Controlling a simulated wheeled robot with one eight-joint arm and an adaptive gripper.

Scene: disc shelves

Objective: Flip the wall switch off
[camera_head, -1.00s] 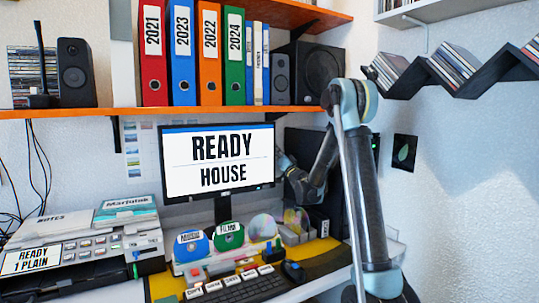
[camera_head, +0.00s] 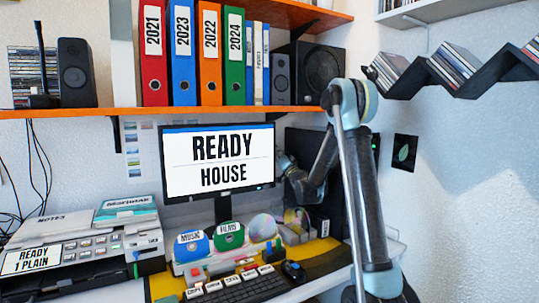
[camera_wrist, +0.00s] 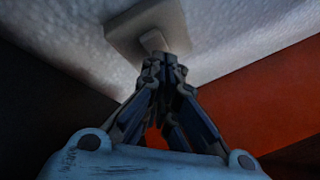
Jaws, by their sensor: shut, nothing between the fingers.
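In the wrist view, a pale square wall switch plate (camera_wrist: 118,38) is on the white wall at the top. Its small lighter rocker (camera_wrist: 153,40) sits near the plate's middle. My gripper (camera_wrist: 160,63) is shut and empty, with its fingertips right at the rocker's near edge. I cannot tell if they touch it, nor which way the rocker is tilted. In the head view my arm reaches behind the right side of the monitor (camera_head: 219,163). The switch and my fingertips are hidden there.
An orange shelf (camera_head: 60,113) with binders and speakers runs above the monitor. The desk holds a printer (camera_head: 85,240), a keyboard (camera_head: 245,289) and discs in a rack. A black zigzag disc shelf (camera_head: 410,80) hangs on the right wall. A dark panel stands behind my arm.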

